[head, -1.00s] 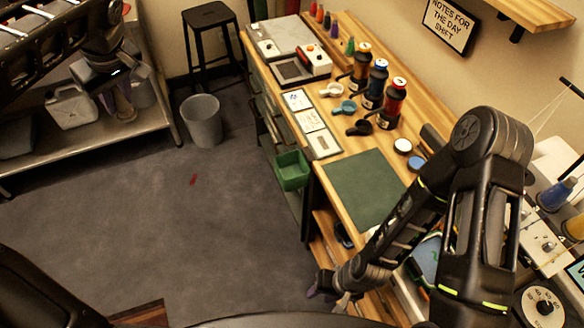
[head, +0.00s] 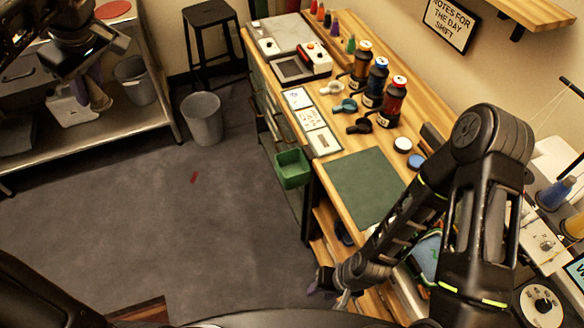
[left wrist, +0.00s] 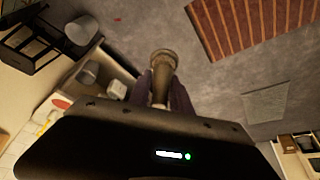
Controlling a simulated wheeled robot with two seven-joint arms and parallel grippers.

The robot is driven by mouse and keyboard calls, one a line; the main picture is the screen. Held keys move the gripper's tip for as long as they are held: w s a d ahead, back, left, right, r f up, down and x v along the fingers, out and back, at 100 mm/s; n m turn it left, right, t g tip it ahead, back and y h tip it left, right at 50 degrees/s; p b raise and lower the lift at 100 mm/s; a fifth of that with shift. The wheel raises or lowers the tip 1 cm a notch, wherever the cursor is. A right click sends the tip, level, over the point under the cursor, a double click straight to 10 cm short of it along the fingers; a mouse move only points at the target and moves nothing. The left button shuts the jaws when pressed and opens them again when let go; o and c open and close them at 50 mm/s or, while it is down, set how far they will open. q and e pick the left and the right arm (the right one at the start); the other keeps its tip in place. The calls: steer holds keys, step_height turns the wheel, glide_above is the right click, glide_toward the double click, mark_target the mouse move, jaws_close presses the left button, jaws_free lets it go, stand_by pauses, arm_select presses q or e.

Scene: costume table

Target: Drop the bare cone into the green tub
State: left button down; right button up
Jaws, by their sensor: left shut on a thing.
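The bare cone (left wrist: 162,62), brownish with a wide round end, is held between the purple fingers of my left gripper (left wrist: 163,92) in the left wrist view. In the head view my left gripper (head: 88,90) is at the upper left, in front of the shelf, with the cone (head: 99,97) hanging down from it. The green tub (head: 292,168) is fixed at the front side of the wooden bench, well to the right of the left gripper. Its inside looks empty from here. My right gripper (head: 328,289) is low, by the bench's near end; its jaw opening is unclear.
A grey bin (head: 202,118) and a black stool (head: 212,40) stand on the floor between the metal shelf (head: 130,125) and the bench. Large thread cones (head: 392,102) and a green mat (head: 366,186) are on the bench top.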

arm_select(q)
steer(key=shift+f, duration=0.1)
steer(key=w+d+f+m+t+h+b, duration=0.1)
steer(key=w+d+f+m+h, duration=0.1)
steer(key=d+f+m, duration=0.4)
steer(key=w+d+f+m+t+h+b, duration=0.1)
steer(key=d+f+m+h, duration=0.1)
steer(key=d+f+m, duration=0.4)
steer(key=d+f, duration=0.5)
steer(key=f, duration=0.6)
steer(key=shift+w+d+f+m+t, duration=0.3)
steer(key=shift+w+d+m, duration=0.1)
arm_select(e)
steer(key=shift+x, duration=1)
steer(key=shift+d, duration=0.2)
